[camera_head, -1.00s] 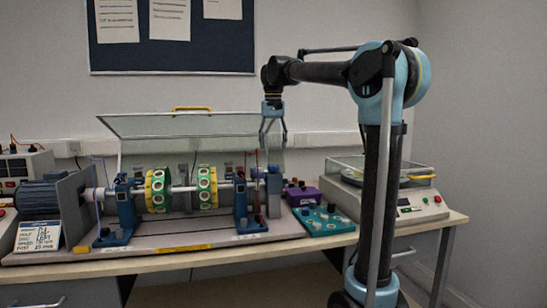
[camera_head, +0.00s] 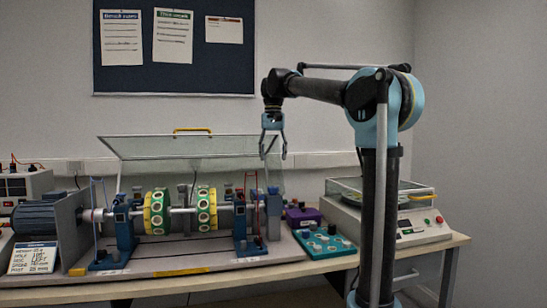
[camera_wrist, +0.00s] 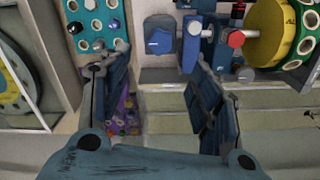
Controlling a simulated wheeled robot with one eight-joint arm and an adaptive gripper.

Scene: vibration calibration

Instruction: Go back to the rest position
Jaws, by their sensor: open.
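My gripper (camera_head: 273,150) hangs from my raised arm, fingers pointing down, in front of the right part of the raised clear cover (camera_head: 190,148). It is open and empty, above the right end of the rotor rig. In the wrist view, my gripper's fingers (camera_wrist: 155,98) stand apart with nothing held between them. The rig's green and yellow discs (camera_head: 157,212) sit on a horizontal shaft between blue bearing stands (camera_head: 124,232). Part of a disc also shows in the wrist view (camera_wrist: 272,35).
A teal box with knobs (camera_head: 324,244) and a purple box (camera_head: 303,217) stand right of the rig. A white device with a clear lid (camera_head: 410,231) is farther right. A motor (camera_head: 33,221) and a sign card (camera_head: 33,258) are left. Air above the bench is free.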

